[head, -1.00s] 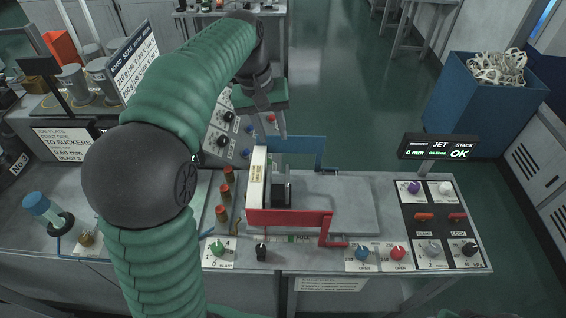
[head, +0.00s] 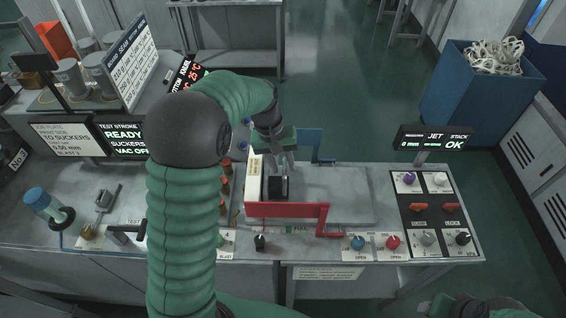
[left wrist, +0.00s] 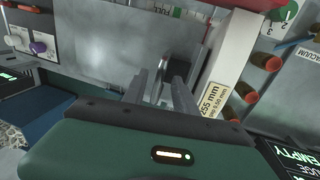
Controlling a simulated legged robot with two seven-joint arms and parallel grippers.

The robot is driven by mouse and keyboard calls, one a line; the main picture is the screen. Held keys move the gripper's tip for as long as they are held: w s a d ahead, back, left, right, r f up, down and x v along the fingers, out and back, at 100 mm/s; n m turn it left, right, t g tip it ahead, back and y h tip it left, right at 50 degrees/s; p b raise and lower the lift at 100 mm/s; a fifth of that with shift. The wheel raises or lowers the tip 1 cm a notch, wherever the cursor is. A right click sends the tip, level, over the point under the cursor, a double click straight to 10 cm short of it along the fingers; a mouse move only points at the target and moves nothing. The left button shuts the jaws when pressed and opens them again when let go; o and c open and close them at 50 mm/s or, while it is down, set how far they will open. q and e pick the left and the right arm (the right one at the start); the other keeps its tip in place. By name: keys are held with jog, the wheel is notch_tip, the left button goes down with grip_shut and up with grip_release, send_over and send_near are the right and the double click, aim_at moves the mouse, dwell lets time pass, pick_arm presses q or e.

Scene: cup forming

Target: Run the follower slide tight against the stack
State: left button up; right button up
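The follower slide looks to be the dark block (head: 278,187) on the metal bed, right of a pale upright block or stack (head: 255,180) with a yellow label. In the left wrist view the labelled block (left wrist: 225,75) stands right of my fingers and a grey block (left wrist: 182,50) lies beyond them. I cannot tell whether slide and stack touch. My left gripper (head: 281,156) points down just behind the dark block; its two fingers (left wrist: 162,88) are apart, with no clear grip. A green part of my right arm end (head: 480,306) shows at the bottom right; its fingers are not visible.
A red rail (head: 286,210) bounds the bed in front, a blue rail (head: 310,138) behind. The bed right of the dark block is clear.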

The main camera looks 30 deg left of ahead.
pick_arm(q)
jog(key=shift+f, duration=0.1)
jog(key=shift+d, duration=0.1)
grip_shut()
dwell(1.3)
